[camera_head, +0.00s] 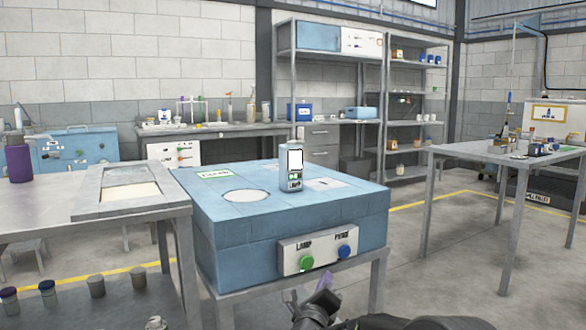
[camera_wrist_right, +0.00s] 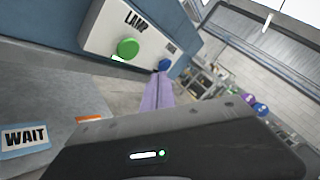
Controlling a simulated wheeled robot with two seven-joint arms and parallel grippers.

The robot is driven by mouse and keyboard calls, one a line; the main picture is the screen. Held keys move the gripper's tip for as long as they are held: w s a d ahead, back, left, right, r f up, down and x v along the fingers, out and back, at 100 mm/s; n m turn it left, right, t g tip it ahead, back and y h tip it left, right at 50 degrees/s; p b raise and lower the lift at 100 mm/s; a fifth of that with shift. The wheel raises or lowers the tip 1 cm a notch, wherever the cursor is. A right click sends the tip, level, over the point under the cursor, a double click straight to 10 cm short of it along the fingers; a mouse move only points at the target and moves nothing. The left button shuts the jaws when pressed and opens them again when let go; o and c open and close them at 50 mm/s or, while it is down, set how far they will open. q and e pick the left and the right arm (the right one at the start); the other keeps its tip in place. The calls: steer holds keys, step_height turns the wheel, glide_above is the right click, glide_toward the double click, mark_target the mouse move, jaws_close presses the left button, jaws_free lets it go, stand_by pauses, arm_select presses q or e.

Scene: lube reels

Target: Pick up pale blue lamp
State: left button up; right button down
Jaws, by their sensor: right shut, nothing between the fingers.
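A large pale blue cabinet (camera_head: 225,235) stands in the middle on a grey metal stand. Its front panel (camera_head: 290,251) carries a green button (camera_head: 306,263) under the word LAMP and a blue button (camera_head: 344,251) beside it. The panel (camera_wrist_right: 100,40), green button (camera_wrist_right: 128,48) and blue button (camera_wrist_right: 165,65) also show in the wrist view. My right gripper (camera_head: 325,282) is shut and empty, low in front of the panel; its purple fingers show in the wrist view (camera_wrist_right: 158,92). My left gripper is out of view.
A grey table (camera_head: 480,152) with small items stands at right. Floor between is clear.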

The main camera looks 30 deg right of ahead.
stand_by(0.5)
steer(key=a+f+n+g+y, duration=0.1)
steer(key=a+f+n+y, duration=0.5)
steer(key=a+f+n, duration=0.45)
steer(key=a+f+n+y, duration=0.5)
steer(key=a+f+n, duration=0.3)
steer(key=f+n, duration=0.45)
steer(key=s+a+f+n+g+y, duration=0.25)
steer(key=s+a+f, duration=0.25)
steer(key=f, duration=0.3)
steer(key=s+a+f+n+g+y, duration=0.1)
steer(key=s+a+f+n+g, duration=0.1)
steer(key=s+a+f+n, duration=0.35)
steer(key=s+a+f+g+y, duration=0.1)
steer(key=s+a+f+g, duration=0.1)
steer(key=s, duration=0.4)
steer(key=s+a+f+n+g+y, duration=0.1)
steer(key=s+a+f, duration=0.3)
steer(key=s+f, duration=0.2)
steer(key=s+a+f+n+g+y, duration=0.1)
steer(key=s+a+f, duration=0.3)
steer(key=s, duration=0.4)
steer(key=shift+f+g, duration=0.15)
steer(key=shift+g, duration=0.7)
steer(key=shift+s+d, duration=0.1)
